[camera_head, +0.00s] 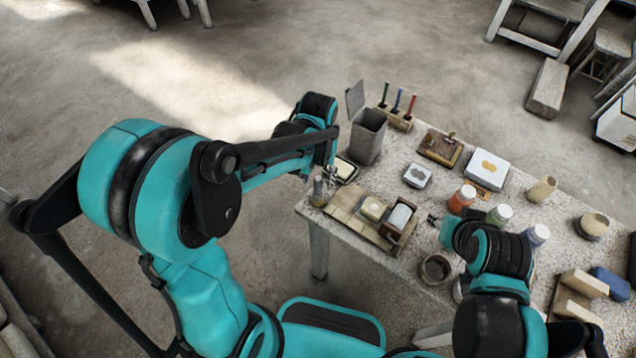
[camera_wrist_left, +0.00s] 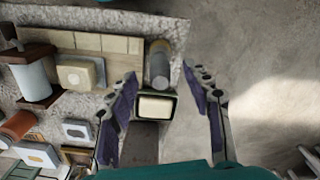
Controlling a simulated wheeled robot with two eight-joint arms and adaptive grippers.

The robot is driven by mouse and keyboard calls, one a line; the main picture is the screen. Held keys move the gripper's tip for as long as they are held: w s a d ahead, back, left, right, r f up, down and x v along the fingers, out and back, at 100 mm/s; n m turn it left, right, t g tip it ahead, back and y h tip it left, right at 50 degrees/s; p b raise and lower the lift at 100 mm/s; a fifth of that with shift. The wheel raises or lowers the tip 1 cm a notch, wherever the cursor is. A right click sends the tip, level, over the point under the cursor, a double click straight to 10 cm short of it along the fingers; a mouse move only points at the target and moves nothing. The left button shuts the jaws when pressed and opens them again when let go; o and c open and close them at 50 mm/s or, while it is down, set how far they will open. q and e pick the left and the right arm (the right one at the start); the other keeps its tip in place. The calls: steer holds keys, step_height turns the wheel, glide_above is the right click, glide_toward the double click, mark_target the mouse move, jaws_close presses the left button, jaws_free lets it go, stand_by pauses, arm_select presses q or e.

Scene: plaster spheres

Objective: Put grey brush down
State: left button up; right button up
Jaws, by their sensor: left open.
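A dark dish with a pale block (camera_wrist_left: 155,107) lies beside the cylinder. A grey bin (camera_head: 368,138) stands behind it. A row of tan blocks (camera_head: 345,215) and a white roller (camera_head: 400,216) are to the right. Bare floor lies left of the table.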

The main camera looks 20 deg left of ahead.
arm_select(q)
step_height(320, 180, up, 5)
steer(key=shift+f+p, duration=0.15)
steer(key=shift+p, duration=0.4)
steer(key=s+a+r+t, duration=0.4)
steer(key=s+r+t, duration=0.3)
steer(key=s, duration=0.3)
steer(key=shift+a+r, duration=0.25)
steer(key=shift+a, duration=0.1)
steer(key=shift+s+f, duration=0.1)
steer(key=shift+f, duration=0.05)
steer(key=shift+f+b, duration=0.8)
steer(key=shift+b, duration=0.1)
stand_by(0.6)
